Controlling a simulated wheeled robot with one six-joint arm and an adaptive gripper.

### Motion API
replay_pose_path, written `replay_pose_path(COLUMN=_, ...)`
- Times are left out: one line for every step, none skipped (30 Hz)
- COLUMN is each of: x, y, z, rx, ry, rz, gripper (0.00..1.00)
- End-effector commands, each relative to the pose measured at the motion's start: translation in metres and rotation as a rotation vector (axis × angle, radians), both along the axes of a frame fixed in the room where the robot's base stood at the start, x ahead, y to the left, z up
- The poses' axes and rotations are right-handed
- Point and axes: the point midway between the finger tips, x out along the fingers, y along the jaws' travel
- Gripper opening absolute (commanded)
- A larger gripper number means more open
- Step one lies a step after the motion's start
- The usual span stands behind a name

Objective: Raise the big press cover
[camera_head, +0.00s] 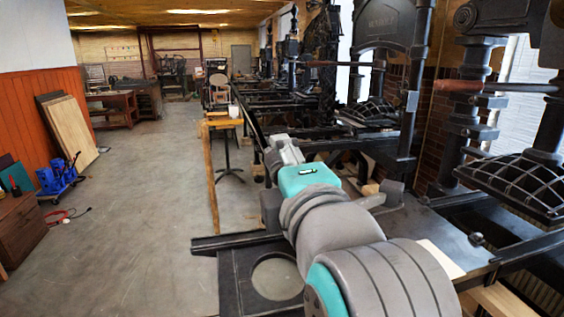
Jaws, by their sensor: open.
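A large black hand press stands at right, with a ribbed black platen (520,182) hanging above its flat bed (440,238). A second large black press (385,30) stands behind it, with a similar ribbed platen (372,113). I cannot tell for certain which part is the big press cover. A long, thin dark edge (246,115) slants down toward my gripper (272,158) and may be a cover or frame seen edge-on. My gripper is open, small in the picture and partly hidden by my own wrist. Whether it touches the dark edge cannot be told.
A black frame with a round opening (232,262) lies low in front. A wooden-topped stool (224,121) stands beyond my gripper. Wooden boards (68,130) lean on the left wall, near a blue cart (58,177). The grey floor (150,200) at left is mostly clear.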

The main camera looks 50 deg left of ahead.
Motion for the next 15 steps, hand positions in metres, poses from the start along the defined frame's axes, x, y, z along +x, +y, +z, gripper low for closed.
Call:
replay_pose_path(x=-0.002, y=-0.006, z=0.0, rx=0.001, ry=-0.001, rz=-0.002, gripper=0.52)
replay_pose_path(x=-0.004, y=-0.011, z=0.0, rx=0.003, ry=-0.002, rz=-0.002, gripper=0.52)
replay_pose_path(x=-0.006, y=-0.016, z=0.0, rx=0.001, ry=-0.003, rz=-0.002, gripper=0.52)
replay_pose_path(x=-0.008, y=-0.021, z=0.0, rx=0.001, ry=-0.003, rz=-0.003, gripper=0.52)
replay_pose_path(x=-0.01, y=-0.026, z=0.001, rx=0.003, ry=-0.003, rz=-0.003, gripper=0.52)
replay_pose_path(x=-0.012, y=-0.031, z=0.0, rx=0.003, ry=-0.002, rz=-0.002, gripper=0.52)
replay_pose_path(x=-0.014, y=-0.036, z=0.0, rx=0.003, ry=-0.002, rz=-0.002, gripper=0.52)
replay_pose_path(x=-0.016, y=-0.04, z=0.0, rx=0.003, ry=-0.002, rz=-0.002, gripper=0.52)
replay_pose_path(x=-0.018, y=-0.045, z=0.0, rx=0.002, ry=-0.002, rz=-0.002, gripper=0.52)
replay_pose_path(x=-0.019, y=-0.048, z=0.0, rx=0.002, ry=-0.002, rz=-0.002, gripper=0.52)
replay_pose_path(x=-0.021, y=-0.051, z=0.0, rx=0.002, ry=-0.002, rz=-0.002, gripper=0.52)
replay_pose_path(x=-0.022, y=-0.054, z=0.0, rx=0.002, ry=-0.002, rz=-0.001, gripper=0.52)
replay_pose_path(x=-0.023, y=-0.057, z=0.0, rx=0.002, ry=-0.002, rz=-0.001, gripper=0.52)
replay_pose_path(x=-0.024, y=-0.058, z=0.0, rx=0.001, ry=-0.001, rz=-0.001, gripper=0.52)
replay_pose_path(x=-0.025, y=-0.06, z=-0.001, rx=0.001, ry=-0.001, rz=0.0, gripper=0.52)
